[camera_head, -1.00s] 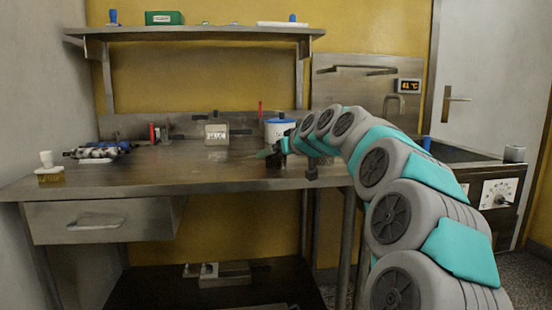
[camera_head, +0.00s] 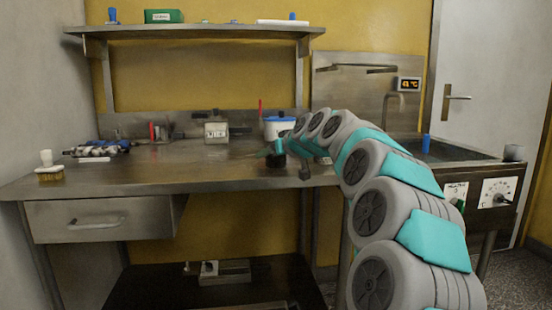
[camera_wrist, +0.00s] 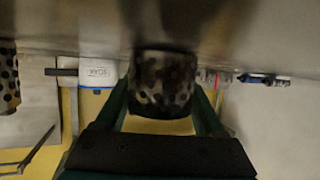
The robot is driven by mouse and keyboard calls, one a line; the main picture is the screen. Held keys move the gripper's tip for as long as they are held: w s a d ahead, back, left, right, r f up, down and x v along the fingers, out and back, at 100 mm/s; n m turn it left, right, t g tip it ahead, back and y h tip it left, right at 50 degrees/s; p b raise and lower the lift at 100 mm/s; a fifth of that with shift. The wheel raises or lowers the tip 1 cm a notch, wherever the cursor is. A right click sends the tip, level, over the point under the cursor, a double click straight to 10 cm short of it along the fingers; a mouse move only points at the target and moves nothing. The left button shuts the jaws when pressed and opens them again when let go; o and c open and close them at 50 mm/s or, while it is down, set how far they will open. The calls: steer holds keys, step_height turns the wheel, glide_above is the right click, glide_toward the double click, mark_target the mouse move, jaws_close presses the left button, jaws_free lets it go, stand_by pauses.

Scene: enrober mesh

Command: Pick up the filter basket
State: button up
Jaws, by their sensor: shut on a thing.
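The filter basket (camera_wrist: 163,85) is a dark metal cylinder with many round holes. In the wrist view it sits between the two green fingers of my gripper (camera_wrist: 161,100), which is shut on it. In the head view my gripper (camera_head: 277,147) is over the right part of the steel bench. The basket shows there only as a small dark shape (camera_head: 276,160) below the fingers. I cannot tell whether it touches the bench top.
The steel bench (camera_head: 170,174) has a clear middle. A white tub with a blue lid (camera_head: 279,129) stands behind my gripper. A sink (camera_head: 455,152) is right.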

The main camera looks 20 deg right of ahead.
steer(key=c, duration=0.4)
steer(key=shift+o, duration=0.2)
